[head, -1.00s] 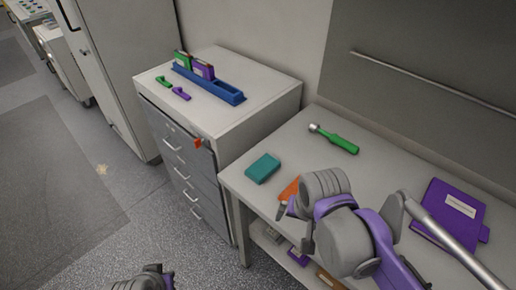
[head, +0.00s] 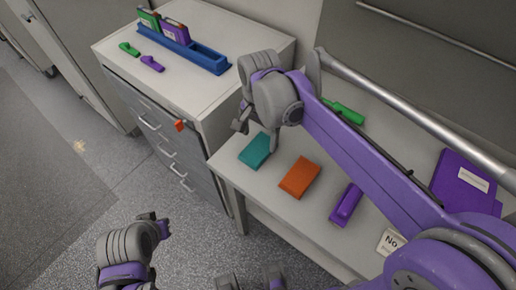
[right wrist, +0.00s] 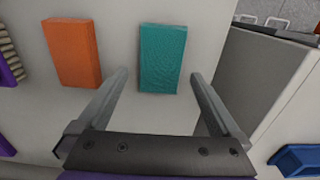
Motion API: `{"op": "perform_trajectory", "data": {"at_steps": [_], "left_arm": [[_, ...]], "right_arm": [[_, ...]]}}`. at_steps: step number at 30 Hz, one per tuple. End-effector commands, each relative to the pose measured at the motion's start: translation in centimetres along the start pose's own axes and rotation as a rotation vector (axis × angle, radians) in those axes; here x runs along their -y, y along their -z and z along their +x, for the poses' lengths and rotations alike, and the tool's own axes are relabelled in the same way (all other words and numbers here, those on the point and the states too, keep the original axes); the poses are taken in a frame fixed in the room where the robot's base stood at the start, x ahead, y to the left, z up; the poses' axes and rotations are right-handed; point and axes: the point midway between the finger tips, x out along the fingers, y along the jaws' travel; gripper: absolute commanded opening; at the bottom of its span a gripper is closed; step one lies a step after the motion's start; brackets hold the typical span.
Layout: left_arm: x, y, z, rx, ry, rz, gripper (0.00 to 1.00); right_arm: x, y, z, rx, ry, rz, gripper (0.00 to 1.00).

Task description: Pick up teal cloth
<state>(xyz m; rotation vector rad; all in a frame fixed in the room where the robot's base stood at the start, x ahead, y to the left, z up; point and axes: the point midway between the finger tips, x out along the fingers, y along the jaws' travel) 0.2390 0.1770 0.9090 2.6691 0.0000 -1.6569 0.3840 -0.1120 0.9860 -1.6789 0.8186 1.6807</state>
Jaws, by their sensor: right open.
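The teal cloth (head: 254,152) is a flat, folded rectangle lying near the left front edge of the table. In the right wrist view the cloth (right wrist: 162,58) lies ahead of the fingertips, roughly centred between them. My right gripper (head: 257,134) is open and empty, close over the cloth and hiding part of it in the head view. Its two fingers (right wrist: 160,84) are spread wider than the cloth in the right wrist view. My left gripper (head: 155,227) is at the lower left over the floor, away from the table; its jaw opening is unclear.
An orange folded cloth (head: 300,177) lies beside the teal one, with a purple object (head: 346,204) farther right. A green tool (head: 345,111) and a purple binder (head: 462,182) lie behind. The drawer cabinet (head: 115,50) stands close to the left, bearing a blue rack (head: 208,59).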

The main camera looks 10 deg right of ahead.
Motion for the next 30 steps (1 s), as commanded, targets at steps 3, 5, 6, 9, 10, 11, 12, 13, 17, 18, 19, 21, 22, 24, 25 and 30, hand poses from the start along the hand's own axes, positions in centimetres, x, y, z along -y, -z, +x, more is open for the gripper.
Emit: {"op": "perform_trajectory", "data": {"at_steps": [3,5,6,9,10,11,12,13,17,18,19,21,22,24,25,30], "left_arm": [[0.0,0.0,0.0,0.000,0.000,0.000,0.00],[0.0,0.0,0.0,0.000,0.000,0.000,0.00],[0.0,0.0,0.0,0.000,0.000,0.000,0.00],[0.0,-0.1,0.1,0.000,0.000,0.000,0.00],[0.0,-0.1,0.1,0.001,0.000,0.000,0.00],[0.0,-0.1,0.1,0.001,0.000,0.000,0.00],[0.0,-0.1,0.1,0.001,0.000,0.000,0.00],[0.0,-0.1,0.1,0.001,0.000,0.000,0.00],[0.0,-0.1,0.1,0.001,0.000,0.000,0.00],[0.0,-0.1,0.1,0.001,0.000,0.000,0.00],[0.0,-0.1,0.1,0.001,0.000,0.000,0.00],[0.0,-0.1,0.1,0.001,0.000,0.000,0.00],[0.0,-0.1,0.1,0.001,0.000,0.000,0.00],[0.0,-0.1,0.1,0.001,0.000,0.000,0.00],[0.0,-0.1,0.1,0.001,0.000,0.000,0.00],[0.0,-0.1,0.1,0.001,0.000,0.000,0.00]], "right_arm": [[0.1,0.0,1.2,0.000,0.000,0.000,1.00],[0.2,0.0,2.1,0.000,0.000,-0.001,1.00],[0.2,-0.1,2.8,0.000,0.000,-0.001,1.00],[0.2,-0.1,4.2,0.000,0.000,-0.001,1.00],[0.2,-0.1,4.5,0.000,0.000,-0.001,1.00],[0.2,-0.1,4.8,0.000,0.000,-0.001,1.00],[0.2,-0.1,5.0,0.000,0.001,-0.001,1.00],[0.2,-0.1,5.2,0.000,0.001,-0.001,1.00],[0.2,-0.1,5.2,0.000,0.001,-0.001,1.00],[0.2,-0.1,5.2,0.000,0.001,-0.001,1.00],[0.2,-0.1,5.2,0.000,0.001,-0.001,1.00],[0.2,-0.1,5.2,0.000,0.001,-0.001,0.91],[0.2,-0.1,5.2,0.000,0.001,-0.001,0.86],[0.2,-0.1,5.2,0.000,0.001,-0.001,0.73],[0.2,-0.1,5.2,0.000,0.001,-0.001,0.68],[0.2,-0.1,5.2,0.000,0.001,-0.001,0.37]]}}
